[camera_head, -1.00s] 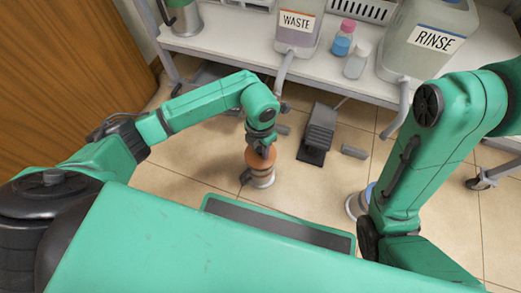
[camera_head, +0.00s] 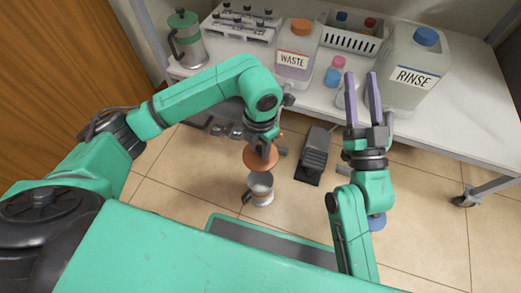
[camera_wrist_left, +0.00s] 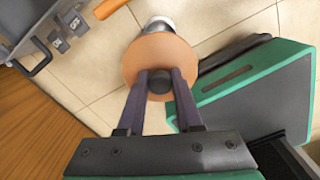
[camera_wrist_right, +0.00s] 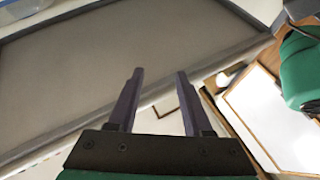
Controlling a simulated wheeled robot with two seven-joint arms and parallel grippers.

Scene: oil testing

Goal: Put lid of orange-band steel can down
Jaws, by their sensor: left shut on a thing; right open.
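The steel can (camera_head: 260,192) stands upright on the floor with its mouth open and a handle on its left side. Its orange-brown lid (camera_head: 261,159) is in the air above and slightly behind the can in the head view. My left gripper (camera_head: 263,143) is shut on the lid's dark knob; in the left wrist view the knob (camera_wrist_left: 159,83) sits between the fingers on the round lid (camera_wrist_left: 145,55). Part of the can (camera_wrist_left: 160,23) shows beyond the lid there. My right gripper (camera_head: 361,78) is open and empty, raised in front of the bench.
A dark foot pedal (camera_head: 314,157) is on the floor right of the can. A blue-topped can (camera_head: 377,223) is partly hidden behind my right arm. The bench (camera_head: 445,125) holds the WASTE (camera_head: 296,57) and RINSE (camera_head: 412,80) containers. Floor around the can looks mostly clear.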

